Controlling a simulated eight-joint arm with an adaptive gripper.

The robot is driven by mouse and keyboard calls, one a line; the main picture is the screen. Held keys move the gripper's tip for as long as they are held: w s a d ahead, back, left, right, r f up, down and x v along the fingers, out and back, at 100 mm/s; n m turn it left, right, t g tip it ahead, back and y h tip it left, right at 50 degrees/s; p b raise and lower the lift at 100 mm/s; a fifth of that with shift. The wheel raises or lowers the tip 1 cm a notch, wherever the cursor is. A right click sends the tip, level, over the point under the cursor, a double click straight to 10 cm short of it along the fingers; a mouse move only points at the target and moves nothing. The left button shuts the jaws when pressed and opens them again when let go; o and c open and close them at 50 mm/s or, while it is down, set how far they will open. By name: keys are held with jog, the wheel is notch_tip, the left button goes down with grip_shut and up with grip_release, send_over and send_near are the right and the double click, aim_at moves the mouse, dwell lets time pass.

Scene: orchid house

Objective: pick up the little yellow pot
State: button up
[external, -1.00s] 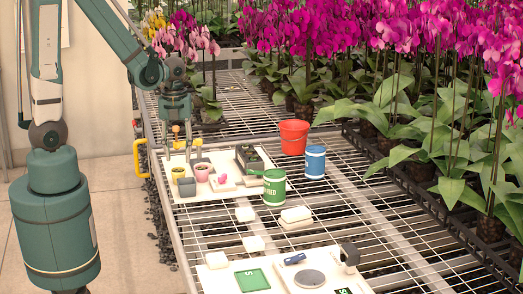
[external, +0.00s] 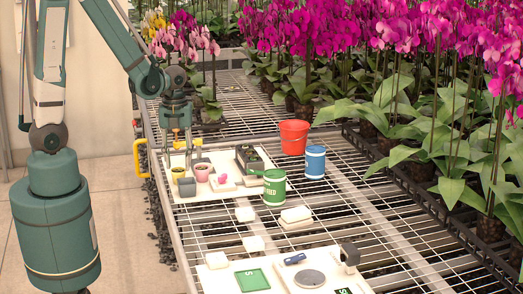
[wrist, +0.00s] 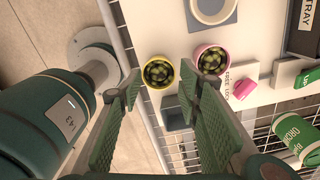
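The little yellow pot (external: 178,173) stands upright on the white board at the near-left part of the bench. In the wrist view the yellow pot (wrist: 158,72) shows from above, with dark greenish pebble-like filling. My gripper (external: 178,165) is just above it, pointing down. In the wrist view my gripper (wrist: 160,88) is open and empty, with one green finger on either side of the pot's picture position. I cannot tell whether the fingertips reach down to the rim.
A pink pot (wrist: 212,60) stands close on the right, near the right finger. A grey block (external: 176,189) sits just in front of the yellow pot. The bench edge is left.

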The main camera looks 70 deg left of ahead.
aim_at(182, 171)
jog(key=shift+f, duration=0.2)
jog(key=shift+s+d+f+b, duration=0.1)
jog(key=shift+f+b, duration=0.95)
jog(key=shift+f, duration=1.4)
jog(key=shift+c, duration=0.6)
jog(key=c, duration=0.4)
